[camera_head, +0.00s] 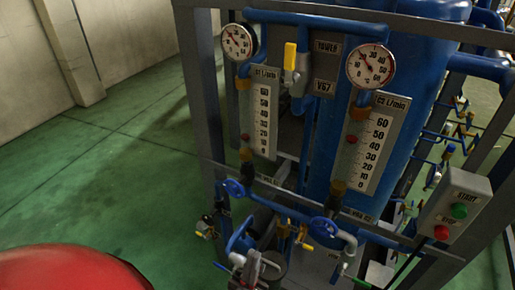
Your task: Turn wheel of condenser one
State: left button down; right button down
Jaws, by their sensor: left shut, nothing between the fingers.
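A blue handwheel (239,236) sits low at the front of the frame, seen nearly edge-on. Two smaller blue handwheels are above and to the right of it: one on the left line (234,188) and one on the right line (323,228). Which of them belongs to condenser one I cannot tell. What seems to be my left gripper (251,266), small and grey, is shut and empty just below the low blue wheel, among pipes. Whether it touches the wheel I cannot tell. My right gripper does not show.
Two dial gauges (238,41) (371,65) and two scale plates (263,112) (379,143) stand above the wheels. A start/stop box (456,211) is at the right. A large red rounded shape (70,270) fills the lower left corner. Green floor (110,180) is clear at left.

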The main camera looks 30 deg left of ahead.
aim_at(237, 185)
jog(key=u, duration=1.05)
